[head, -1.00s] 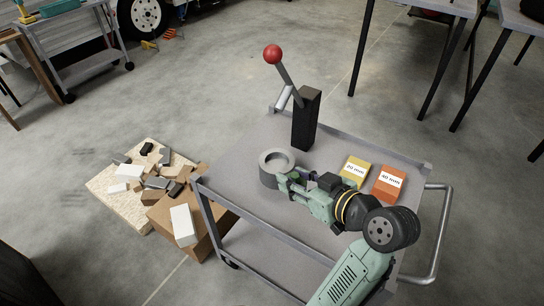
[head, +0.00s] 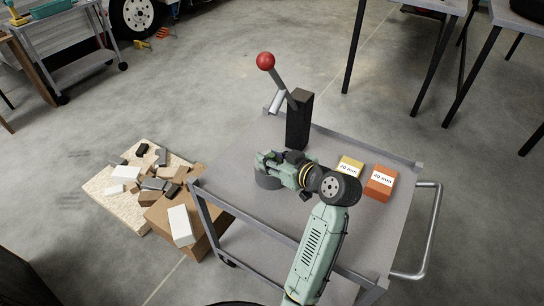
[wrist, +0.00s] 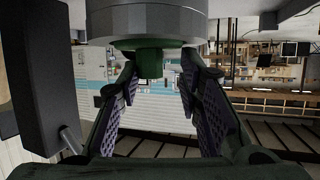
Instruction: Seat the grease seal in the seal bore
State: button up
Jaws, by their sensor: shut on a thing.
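The grey ring-shaped hub (head: 267,182) with the seal bore stands on the cart, partly hidden under my gripper (head: 272,160). In the wrist view, which appears upside down, the hub (wrist: 158,18) fills the top. A dark green piece (wrist: 150,62), which I take as the grease seal, is at the hub's face. It has a wide thin part against the hub's edge and a narrower block between my fingertips. My gripper is shut on it, directly over the hub. The bore's inside is hidden, so I cannot tell how deep the seal sits.
A black press post (head: 299,119) with a red-knobbed lever (head: 265,61) stands behind the hub, close to my gripper. A yellow box (head: 350,167) and an orange box (head: 380,183) lie at the cart's right. The cart top (head: 345,215) in front is clear.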

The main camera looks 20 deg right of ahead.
jog(key=shift+f, duration=0.15)
jog(key=o, duration=1.2)
